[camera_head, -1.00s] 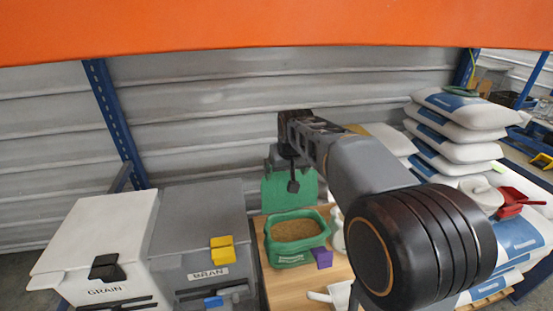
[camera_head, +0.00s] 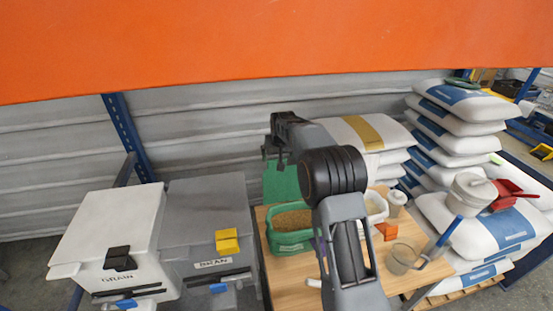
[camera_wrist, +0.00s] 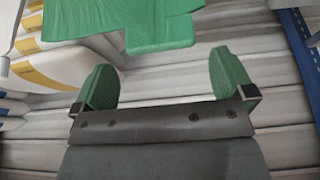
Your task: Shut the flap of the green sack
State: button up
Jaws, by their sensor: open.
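The green sack (camera_head: 290,242) stands open on the wooden table with brown grain-like fill (camera_head: 290,221) showing inside. Its green flap (camera_head: 280,183) stands up at the back rim. My gripper (camera_head: 272,152) is high at the flap's top edge in the head view, and its fingers are hard to make out there. In the wrist view my gripper (camera_wrist: 163,70) is open and empty, with two green-padded fingers wide apart. The green flap (camera_wrist: 120,25) shows beyond the fingertips at the top, apart from them.
A white grain bin (camera_head: 110,235) and a grey bran bin (camera_head: 205,225) stand left of the table (camera_head: 295,292). A clear jug (camera_head: 403,258), a white bottle (camera_head: 396,203) and stacked white sacks (camera_head: 460,125) are to the right. A corrugated wall (camera_head: 200,150) is behind.

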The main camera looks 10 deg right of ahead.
aim_at(277, 160)
jog(key=shift+p+x, duration=0.4)
jog(key=shift+x, duration=2)
jog(key=c, duration=1.1)
